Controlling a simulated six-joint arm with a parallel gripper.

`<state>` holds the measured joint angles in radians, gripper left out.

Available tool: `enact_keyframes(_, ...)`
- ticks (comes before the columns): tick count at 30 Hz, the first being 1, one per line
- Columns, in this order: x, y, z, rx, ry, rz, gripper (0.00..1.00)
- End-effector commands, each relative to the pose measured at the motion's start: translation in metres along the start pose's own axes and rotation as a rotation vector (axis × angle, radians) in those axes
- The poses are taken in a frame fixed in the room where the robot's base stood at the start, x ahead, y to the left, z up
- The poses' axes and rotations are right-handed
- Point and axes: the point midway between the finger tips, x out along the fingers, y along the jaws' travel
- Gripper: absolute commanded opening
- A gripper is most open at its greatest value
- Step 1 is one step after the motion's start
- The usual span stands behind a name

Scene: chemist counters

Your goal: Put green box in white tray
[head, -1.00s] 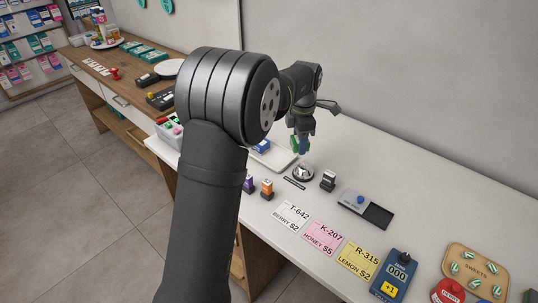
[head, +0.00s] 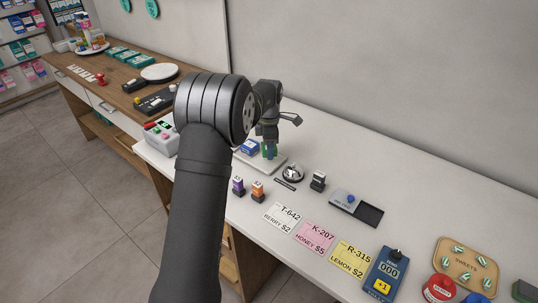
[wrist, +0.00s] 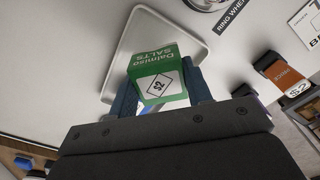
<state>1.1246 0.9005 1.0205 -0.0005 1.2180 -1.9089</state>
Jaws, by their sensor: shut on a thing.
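In the wrist view the tray (wrist: 203,30) lies behind the box. I cannot tell whether the box touches the tray. A blue box (head: 250,147) sits at the tray's left part, beside my gripper.
A bell (head: 292,172) and a black stamp (head: 318,180) stand right of the tray. Price cards (head: 315,236) lie farther right. The counter behind the bell is clear.

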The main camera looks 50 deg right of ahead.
Motion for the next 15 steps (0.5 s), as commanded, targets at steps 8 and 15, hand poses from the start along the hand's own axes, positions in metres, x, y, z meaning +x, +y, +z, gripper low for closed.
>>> enact_keyframes(8,0.035,-0.001,0.000,0.000,0.001,-0.001,0.21)
enact_keyframes(15,0.035,-0.001,0.000,0.000,0.001,-0.001,0.21)
